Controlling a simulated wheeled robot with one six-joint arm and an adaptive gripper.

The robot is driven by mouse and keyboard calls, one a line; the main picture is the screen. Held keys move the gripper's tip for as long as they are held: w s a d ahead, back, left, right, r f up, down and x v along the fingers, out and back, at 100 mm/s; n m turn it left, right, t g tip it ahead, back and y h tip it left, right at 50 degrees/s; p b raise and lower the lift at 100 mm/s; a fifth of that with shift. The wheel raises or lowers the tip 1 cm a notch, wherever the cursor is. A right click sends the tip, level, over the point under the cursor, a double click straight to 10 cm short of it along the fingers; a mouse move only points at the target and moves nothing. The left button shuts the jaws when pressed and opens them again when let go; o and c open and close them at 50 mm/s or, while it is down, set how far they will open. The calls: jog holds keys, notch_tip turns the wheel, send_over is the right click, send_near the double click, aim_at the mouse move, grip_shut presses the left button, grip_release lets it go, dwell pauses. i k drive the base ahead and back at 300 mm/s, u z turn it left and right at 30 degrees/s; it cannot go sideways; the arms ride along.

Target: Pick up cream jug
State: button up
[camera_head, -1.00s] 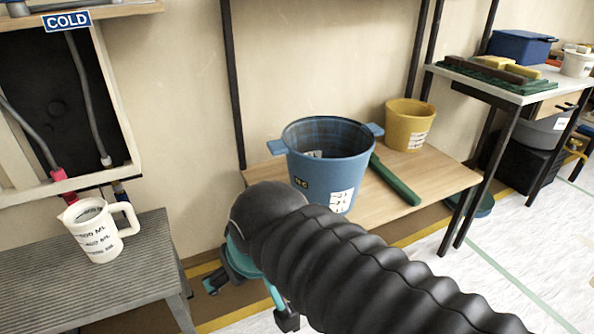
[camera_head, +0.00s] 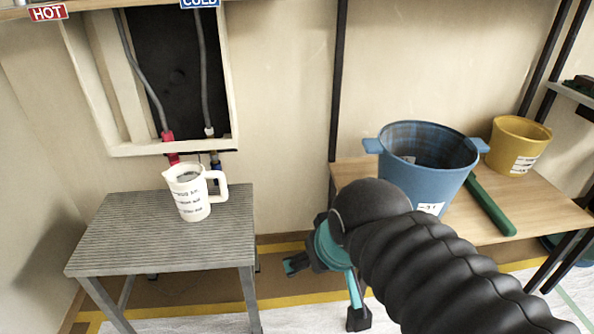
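The cream jug (camera_head: 192,194) stands upright on a grey ribbed metal table (camera_head: 130,248) at the left, with its handle toward the right. Dark printed markings run across its front. My gripper (camera_head: 322,284) hangs to the right of the metal table, in front of the wooden shelf, apart from the jug. Its two teal and black fingers are spread wide with nothing between them. My black ribbed arm covers the lower right of the view.
A blue bucket (camera_head: 428,160), a yellow bucket (camera_head: 520,145) and a green bar (camera_head: 490,205) are on the wooden shelf (camera_head: 540,215). Above the jug is a wall recess with pipes (camera_head: 170,75). A dark upright post (camera_head: 339,80) stands between metal table and shelf.

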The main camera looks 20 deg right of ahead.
aim_at(200, 192)
jog(key=k, duration=0.6)
jog(key=u, duration=0.4)
jog(key=i, duration=1)
jog(key=u, duration=0.35)
